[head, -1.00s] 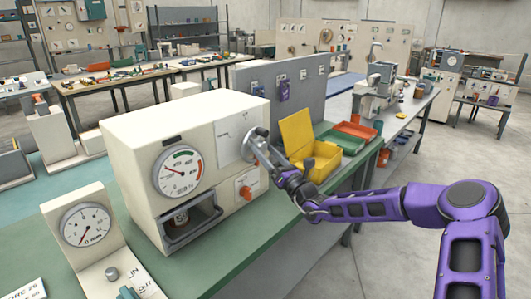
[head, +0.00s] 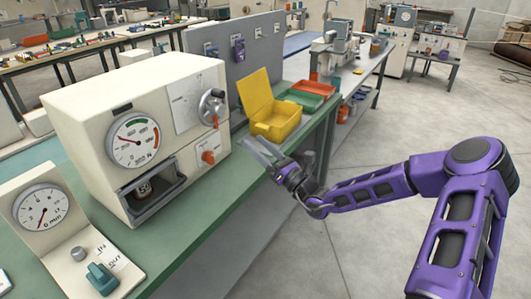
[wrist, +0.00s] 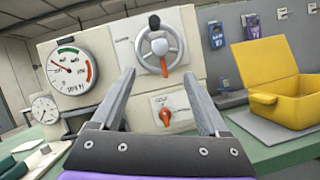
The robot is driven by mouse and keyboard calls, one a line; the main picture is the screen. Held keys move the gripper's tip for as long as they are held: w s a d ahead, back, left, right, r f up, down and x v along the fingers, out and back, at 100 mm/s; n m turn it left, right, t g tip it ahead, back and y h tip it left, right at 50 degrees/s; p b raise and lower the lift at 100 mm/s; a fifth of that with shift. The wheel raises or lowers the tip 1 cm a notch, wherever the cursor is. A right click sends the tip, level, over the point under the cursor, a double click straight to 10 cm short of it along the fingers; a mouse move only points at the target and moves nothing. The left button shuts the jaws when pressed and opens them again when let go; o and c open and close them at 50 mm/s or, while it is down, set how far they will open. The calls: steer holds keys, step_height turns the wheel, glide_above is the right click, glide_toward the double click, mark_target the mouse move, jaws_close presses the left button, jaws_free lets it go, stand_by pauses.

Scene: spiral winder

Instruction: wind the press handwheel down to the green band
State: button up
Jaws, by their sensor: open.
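The press (head: 140,120) is a cream box on the green bench. Its handwheel (head: 212,108) is on the right face; in the wrist view the handwheel (wrist: 158,45) is a grey spoked ring with a dark knob at the top and an orange part at its lower middle. The round gauge (head: 133,141) has a green band at the top and a red band at the right; its needle points to the upper left, left of the green. My gripper (head: 263,154) is open and empty, in front of the wheel and apart from it. Both fingers (wrist: 160,100) show below the wheel in the wrist view.
An orange knob (head: 208,157) sits under the handwheel. An open yellow box (head: 272,120) and green and orange trays stand to the right on the bench. A smaller gauge stand (head: 50,220) is at the front left. Open floor lies at the right.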

steer(key=shift+v, duration=1.55)
stand_by(0.6)
